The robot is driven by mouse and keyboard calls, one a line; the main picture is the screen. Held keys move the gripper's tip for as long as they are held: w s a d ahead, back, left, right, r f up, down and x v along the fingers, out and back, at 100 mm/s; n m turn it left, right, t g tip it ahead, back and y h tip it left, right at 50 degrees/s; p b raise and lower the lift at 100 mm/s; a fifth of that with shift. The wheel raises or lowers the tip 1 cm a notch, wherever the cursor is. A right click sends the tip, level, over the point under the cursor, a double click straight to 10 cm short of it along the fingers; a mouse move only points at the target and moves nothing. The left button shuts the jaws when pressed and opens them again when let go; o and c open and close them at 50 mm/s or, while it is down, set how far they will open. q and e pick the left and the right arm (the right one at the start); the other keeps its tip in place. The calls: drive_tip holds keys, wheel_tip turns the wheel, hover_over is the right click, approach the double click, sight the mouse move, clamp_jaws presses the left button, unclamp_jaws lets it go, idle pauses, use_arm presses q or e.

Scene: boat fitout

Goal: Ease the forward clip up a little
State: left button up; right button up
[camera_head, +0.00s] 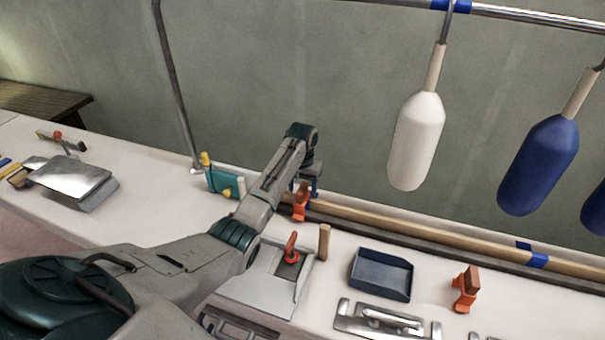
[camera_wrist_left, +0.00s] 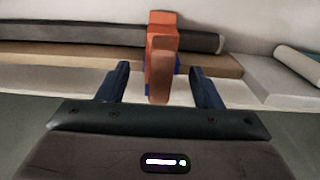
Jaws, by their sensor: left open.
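An orange clip with a brown handle (camera_head: 300,203) sits on the wooden strip along the back of the bench. In the left wrist view the clip (camera_wrist_left: 161,58) stands upright near the middle, with a bit of blue behind it. My left gripper (camera_wrist_left: 159,70) is open, with one dark blue finger on each side of the clip and visible gaps to both. In the head view the gripper (camera_head: 314,186) is partly hidden by my arm. A second orange clip (camera_head: 465,288) stands on the bench at the right, apart from the strip. My right gripper is not in view.
A dark tray (camera_head: 382,274), a metal plate with a red-handled lever (camera_head: 290,250) and a wooden peg (camera_head: 324,242) are on the bench. A white fender (camera_head: 416,140) and a blue fender (camera_head: 538,165) hang above. A teal block (camera_head: 226,184) stands left of my arm.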

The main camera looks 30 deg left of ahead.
use_arm(q)
wheel_tip(320, 180, down, 2)
drive_tip(key=shift+f, duration=0.25)
drive_tip(key=shift+c, duration=0.7)
drive_tip(key=c, duration=0.7)
clamp_jaws()
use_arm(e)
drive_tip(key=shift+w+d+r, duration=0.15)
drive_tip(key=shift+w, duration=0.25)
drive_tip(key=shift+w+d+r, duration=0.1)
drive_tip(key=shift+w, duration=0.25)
use_arm(q)
drive_tip(key=shift+w+a+r+p, duration=0.15)
drive_tip(key=shift+r+p, duration=0.25)
drive_tip(key=shift+p, duration=0.2)
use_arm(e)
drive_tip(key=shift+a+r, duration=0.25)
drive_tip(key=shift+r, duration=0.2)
use_arm(q)
drive_tip(key=shift+r, duration=0.4)
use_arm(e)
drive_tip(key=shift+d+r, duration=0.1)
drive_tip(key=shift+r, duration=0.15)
